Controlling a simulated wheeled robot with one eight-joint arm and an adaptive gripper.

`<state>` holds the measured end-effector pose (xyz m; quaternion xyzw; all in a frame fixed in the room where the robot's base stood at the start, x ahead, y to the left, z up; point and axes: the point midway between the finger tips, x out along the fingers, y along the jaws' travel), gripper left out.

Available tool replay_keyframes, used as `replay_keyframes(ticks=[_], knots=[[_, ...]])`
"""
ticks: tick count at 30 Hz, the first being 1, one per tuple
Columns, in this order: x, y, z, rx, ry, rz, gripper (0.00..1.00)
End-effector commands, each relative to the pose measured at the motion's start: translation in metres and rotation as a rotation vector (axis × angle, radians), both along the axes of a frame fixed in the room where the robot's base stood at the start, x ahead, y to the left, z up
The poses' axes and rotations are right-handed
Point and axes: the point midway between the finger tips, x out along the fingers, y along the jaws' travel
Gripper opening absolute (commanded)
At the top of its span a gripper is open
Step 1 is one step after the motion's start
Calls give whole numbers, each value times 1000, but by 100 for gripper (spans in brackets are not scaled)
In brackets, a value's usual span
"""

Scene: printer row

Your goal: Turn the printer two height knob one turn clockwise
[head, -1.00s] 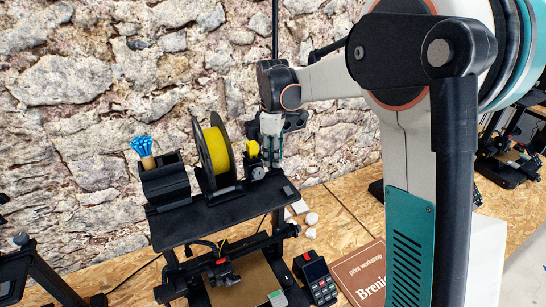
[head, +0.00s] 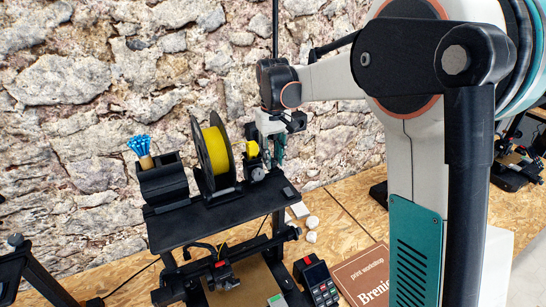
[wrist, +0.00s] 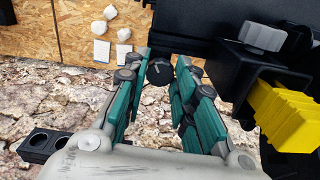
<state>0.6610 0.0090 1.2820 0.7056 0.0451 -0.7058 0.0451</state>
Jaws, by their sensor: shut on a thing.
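The height knob (wrist: 160,73) appears to be the small dark round knob with a light mark, between my fingertips in the wrist view. My gripper (wrist: 162,68) is shut on it, one teal finger on each side. In the head view my gripper (head: 277,157) points down beside the right end of the top shelf of the black printer (head: 228,219), behind a yellow block. The knob is hidden there.
Close right of my fingers in the wrist view are yellow plates (wrist: 283,115) and a grey knob (wrist: 263,35). A stone wall is behind.

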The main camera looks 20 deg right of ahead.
Motion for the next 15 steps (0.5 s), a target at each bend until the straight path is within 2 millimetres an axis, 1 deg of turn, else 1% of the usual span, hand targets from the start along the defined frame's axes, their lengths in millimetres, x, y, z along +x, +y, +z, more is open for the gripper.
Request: replay_keyframes(ticks=[15], knots=[[1,0,0,0,-2,-488,1]])
